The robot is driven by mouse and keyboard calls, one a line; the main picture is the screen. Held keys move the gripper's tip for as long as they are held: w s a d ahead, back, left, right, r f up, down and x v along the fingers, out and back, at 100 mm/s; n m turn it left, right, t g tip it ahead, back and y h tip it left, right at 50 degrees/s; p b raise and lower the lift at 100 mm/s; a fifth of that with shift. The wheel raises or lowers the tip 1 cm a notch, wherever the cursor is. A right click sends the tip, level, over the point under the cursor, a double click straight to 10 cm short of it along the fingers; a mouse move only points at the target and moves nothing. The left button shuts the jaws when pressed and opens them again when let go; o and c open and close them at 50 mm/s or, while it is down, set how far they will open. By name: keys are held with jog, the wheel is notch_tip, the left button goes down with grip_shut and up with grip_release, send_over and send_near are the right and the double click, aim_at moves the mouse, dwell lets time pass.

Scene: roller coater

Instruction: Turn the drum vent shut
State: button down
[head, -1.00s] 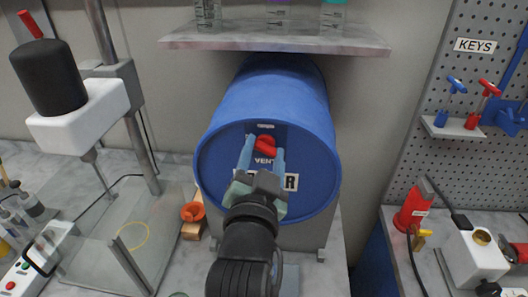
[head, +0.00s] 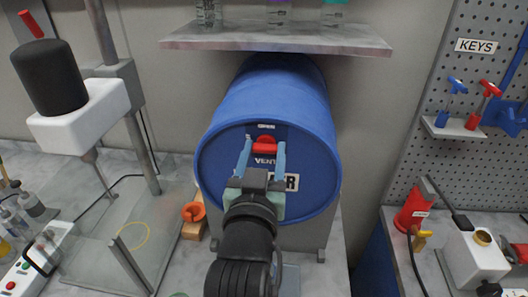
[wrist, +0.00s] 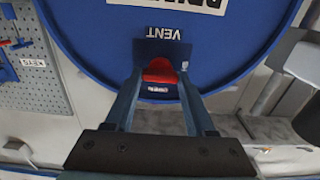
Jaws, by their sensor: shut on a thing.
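The blue drum (head: 265,95) lies on its side on a stand, its round end facing me. On that end is the red vent handle (head: 265,145), above a "VENT" label (head: 265,161). The handle looks about level in the head view. My gripper (head: 264,150) is shut on the handle, one finger at each side of it. The wrist view also shows the red handle (wrist: 159,70) between the fingers. A small white plate (head: 266,126) sits above the handle; its text is too small to read surely.
A shelf (head: 275,38) with bottles hangs above the drum. A stirrer with a black motor (head: 48,76) and glass panels stand at left. An orange part (head: 193,212) sits beside the drum.

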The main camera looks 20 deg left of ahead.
dwell(0.4)
jog(key=shift+c, duration=1.2)
grip_release()
jog(key=shift+s+d+f+b, duration=0.15)
jog(key=shift+s+b, duration=0.15)
jog(key=shift+s, duration=0.3)
jog(key=p+v, duration=0.4)
jog(key=v, duration=0.7)
jog(key=shift+s, duration=0.3)
jog(key=shift+d, duration=0.15)
